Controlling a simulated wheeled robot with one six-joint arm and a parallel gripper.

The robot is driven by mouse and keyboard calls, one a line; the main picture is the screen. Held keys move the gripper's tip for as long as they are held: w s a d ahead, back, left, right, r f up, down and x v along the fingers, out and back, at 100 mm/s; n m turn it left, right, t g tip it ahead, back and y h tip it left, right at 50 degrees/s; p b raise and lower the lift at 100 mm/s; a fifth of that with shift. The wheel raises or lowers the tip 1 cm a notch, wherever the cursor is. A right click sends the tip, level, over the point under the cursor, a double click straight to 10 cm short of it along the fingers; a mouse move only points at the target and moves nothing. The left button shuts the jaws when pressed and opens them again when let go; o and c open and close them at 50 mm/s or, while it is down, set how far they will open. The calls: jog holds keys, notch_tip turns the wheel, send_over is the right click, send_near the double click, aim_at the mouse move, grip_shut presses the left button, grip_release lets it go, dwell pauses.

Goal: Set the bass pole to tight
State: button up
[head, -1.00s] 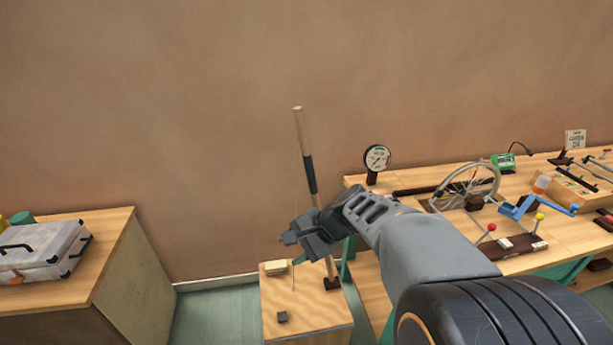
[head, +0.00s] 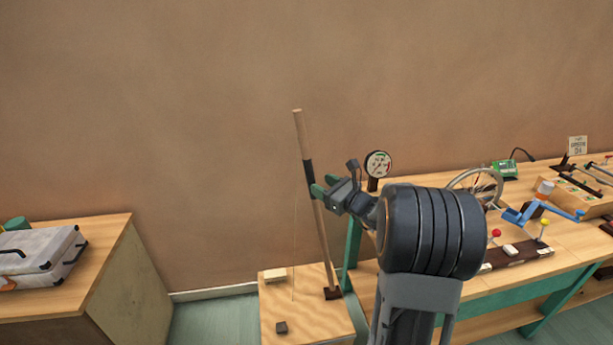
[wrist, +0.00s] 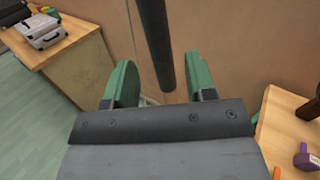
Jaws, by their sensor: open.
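The bass pole (head: 299,132) is a thin wooden rod with a black grip sleeve (head: 308,173). It leans slightly, its foot in a dark block on a low wooden box (head: 275,305). A thin string runs from the box near a pale block. My gripper (head: 322,190) is at the pole, at the lower end of the black sleeve. In the wrist view the green fingers (wrist: 161,85) are apart, and the black sleeve (wrist: 156,40) shows ahead, in line with the gap between them. I cannot tell whether either finger touches the pole.
A workbench (head: 545,240) on the right holds a round dial (head: 378,164), a spoked wheel, a blue crank (head: 520,213) and knobbed levers. A wooden cabinet (head: 85,290) on the left bears a grey case (head: 40,250). The wall is close behind the pole.

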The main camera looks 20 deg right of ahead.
jog(key=x, duration=0.7)
jog(key=shift+w+p, duration=0.2)
jog(key=shift+p, duration=0.15)
grip_shut()
